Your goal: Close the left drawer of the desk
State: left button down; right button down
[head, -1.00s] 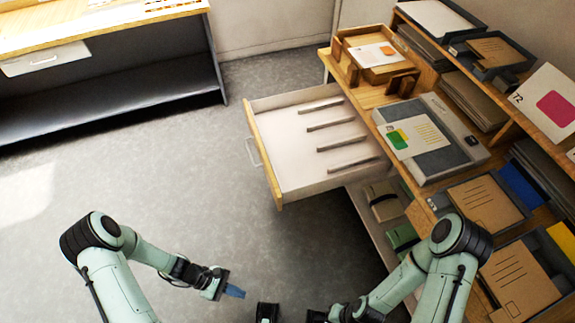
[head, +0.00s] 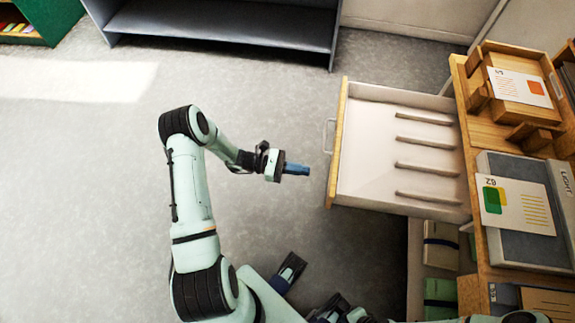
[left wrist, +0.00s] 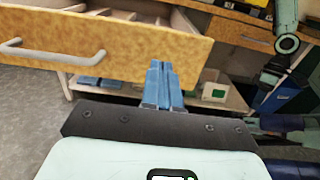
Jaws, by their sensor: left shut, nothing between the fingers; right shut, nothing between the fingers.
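The desk's pulled-out drawer (head: 372,150) has a wooden front, a white interior and several thin dividers. Its grey handle (head: 327,136) faces left in the head view. In the left wrist view the drawer front (left wrist: 130,42) spans the upper left, with the handle (left wrist: 60,54) at its left. My left gripper (head: 308,170) is shut and empty, its blue fingers pointing at the drawer front with a small gap in the head view. Its fingers (left wrist: 161,68) overlap the front's lower edge, right of the handle. My right gripper (head: 332,308) is low at the bottom edge, partly hidden, shut and empty.
The wooden desk (head: 468,110) at the right carries a tray with a card (head: 520,87) and a grey box with a card (head: 517,207). Boxes lie on a shelf (head: 415,268) below the drawer. A dark shelf unit (head: 220,22) stands at the back. Floor left of the drawer is clear.

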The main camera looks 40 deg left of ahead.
pick_arm(q)
jog(key=x, duration=0.6)
jog(key=shift+d, duration=0.15)
